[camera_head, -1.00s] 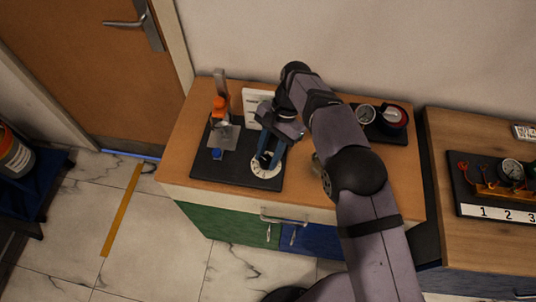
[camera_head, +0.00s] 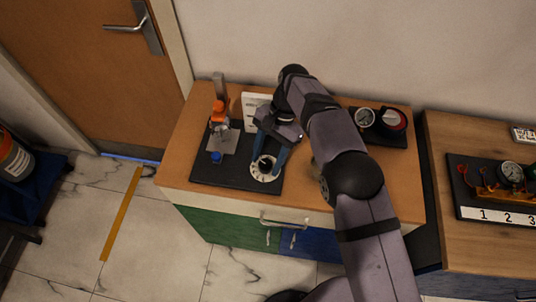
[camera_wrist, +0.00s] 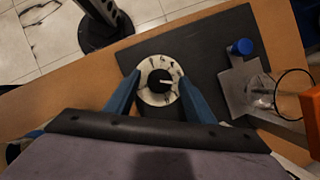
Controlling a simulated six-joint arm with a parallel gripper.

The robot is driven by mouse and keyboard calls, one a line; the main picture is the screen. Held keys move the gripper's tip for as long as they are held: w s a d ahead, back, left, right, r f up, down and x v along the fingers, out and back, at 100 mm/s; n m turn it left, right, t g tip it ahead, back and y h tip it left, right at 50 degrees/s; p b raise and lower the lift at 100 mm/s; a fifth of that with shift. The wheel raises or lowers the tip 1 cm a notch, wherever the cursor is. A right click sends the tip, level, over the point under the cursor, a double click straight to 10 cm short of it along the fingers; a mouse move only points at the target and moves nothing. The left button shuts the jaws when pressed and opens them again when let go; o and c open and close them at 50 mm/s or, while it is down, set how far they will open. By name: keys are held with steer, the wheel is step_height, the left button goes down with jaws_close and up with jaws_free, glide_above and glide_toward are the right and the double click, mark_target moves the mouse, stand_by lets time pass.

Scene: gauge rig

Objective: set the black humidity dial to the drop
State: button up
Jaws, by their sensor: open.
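The black humidity dial (camera_wrist: 160,81) is a round black knob on a white disc with dark marks; it also shows in the head view (camera_head: 264,167). A pale pointer line on the knob points right in the wrist view. The disc's marks are too small to read, so I cannot tell which is the drop. My gripper (camera_wrist: 159,77) is open, with one blue finger on each side of the knob and visible gaps between. In the head view my gripper (camera_head: 267,164) is over the dial, at the right front of the black board (camera_head: 230,178).
Left of the dial on the board are a blue knob (camera_head: 216,157) and an orange-topped stand (camera_head: 219,108). A white card (camera_head: 252,108) stands behind. A gauge with a red knob (camera_head: 392,118) sits at the back right. Bare wooden top (camera_head: 310,195) lies right of the board.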

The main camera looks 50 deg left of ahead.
mark_target(273, 160)
steer(key=shift+w+r, duration=0.1)
steer(key=v, duration=0.5)
steer(key=shift+r+b, duration=0.15)
steer(key=shift+b, duration=0.2)
steer(key=shift+p+v, duration=0.7)
steer(key=shift+v, duration=0.15)
